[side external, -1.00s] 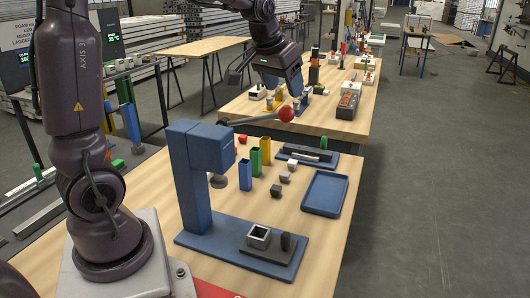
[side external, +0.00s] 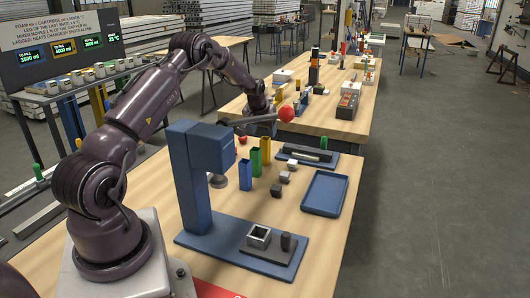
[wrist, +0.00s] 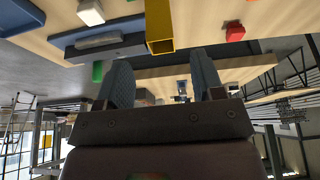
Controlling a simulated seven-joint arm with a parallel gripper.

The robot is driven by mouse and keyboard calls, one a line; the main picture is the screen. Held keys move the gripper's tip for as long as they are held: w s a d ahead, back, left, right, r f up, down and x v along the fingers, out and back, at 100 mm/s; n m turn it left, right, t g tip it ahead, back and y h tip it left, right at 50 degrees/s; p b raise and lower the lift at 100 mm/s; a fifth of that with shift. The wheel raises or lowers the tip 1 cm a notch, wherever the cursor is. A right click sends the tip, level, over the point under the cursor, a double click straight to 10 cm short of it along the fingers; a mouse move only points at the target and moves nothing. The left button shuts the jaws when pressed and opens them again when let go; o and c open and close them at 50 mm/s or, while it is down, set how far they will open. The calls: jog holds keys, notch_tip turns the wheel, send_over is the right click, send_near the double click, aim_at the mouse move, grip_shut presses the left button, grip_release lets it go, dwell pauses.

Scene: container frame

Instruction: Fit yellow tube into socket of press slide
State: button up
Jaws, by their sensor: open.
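The yellow tube (side external: 265,149) stands upright on the table behind the blue press (side external: 192,172), beside a green tube (side external: 256,162) and a blue tube (side external: 245,175). In the wrist view the yellow tube (wrist: 159,25) shows its square open end just beyond my fingers. My gripper (wrist: 162,72) is open and empty, its two fingers on either side of the tube's line but apart from it. In the side view my gripper is largely hidden behind the press lever. The square grey socket (side external: 259,237) sits on the slide (side external: 273,250) on the press base, and looks empty.
The press lever with its red knob (side external: 285,114) reaches out near my gripper. A blue tray (side external: 325,193) and a dark-blue fixture (side external: 308,156) lie to the right, with several small blocks nearby. A red piece (wrist: 235,31) is beside the yellow tube.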

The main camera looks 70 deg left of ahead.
aim_at(265, 145)
jog(key=x, duration=0.2)
jog(key=shift+w+f, duration=0.1)
jog(key=shift+f, duration=0.25)
jog(key=x, duration=0.5)
jog(key=shift+s+d+f, duration=0.1)
jog(key=shift+s, duration=0.15)
jog(key=c, duration=1)
